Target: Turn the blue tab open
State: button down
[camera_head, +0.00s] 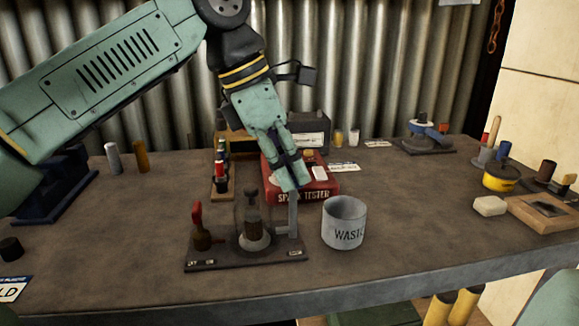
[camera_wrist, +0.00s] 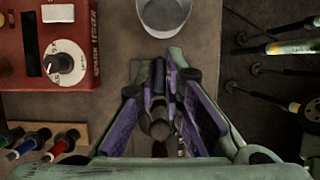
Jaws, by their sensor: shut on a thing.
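My gripper (camera_head: 291,184) points down over the right end of a dark base plate (camera_head: 215,264), just above a grey upright post (camera_head: 292,215). In the wrist view my gripper (camera_wrist: 160,128) is shut, with a dark grey cylindrical piece (camera_wrist: 158,130) between its fingers. I cannot tell whether this piece belongs to the fixture below. A blue tab-like piece (camera_head: 428,131) sits on a dark-based device at the back right, well apart from my gripper. I see no other clear blue tab; my fingers may hide part of the fixture.
A grey waste cup (camera_head: 344,222) stands close to the right. The red spark tester (camera_head: 325,188) is behind. A yellow pot (camera_head: 501,178) is farther right. Bench is clear at front right.

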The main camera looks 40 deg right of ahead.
jog(key=shift+r+p, duration=0.15)
jog(key=shift+p, duration=0.3)
jog(key=m+p, duration=0.2)
jog(key=p, duration=0.1)
jog(key=shift+r+g+y, duration=0.2)
jog(key=shift+g+y, duration=0.1)
jog(key=shift+g, duration=0.1)
jog(key=m+p, duration=0.2)
jog(key=m+g+y+p, duration=0.1)
jog(key=m+p, duration=0.1)
jog(key=p, duration=0.1)
jog(key=shift+d+m+y, duration=0.15)
jog(key=shift+m+y, duration=0.15)
jog(key=m+y+p, duration=0.1)
jog(key=m+p, duration=0.1)
jog(key=m+y+p, duration=0.1)
jog(key=m+p, duration=0.1)
jog(key=m, duration=0.1)
jog(key=shift+w+d+f+p, duration=0.1)
jog(key=shift+p, duration=0.2)
jog(key=shift+d+f+m+y+p, duration=0.15)
jog(key=shift+m+y+p, duration=0.55)
jog(key=shift+m, duration=1.4)
jog(key=c, duration=1.7)
grip_release()
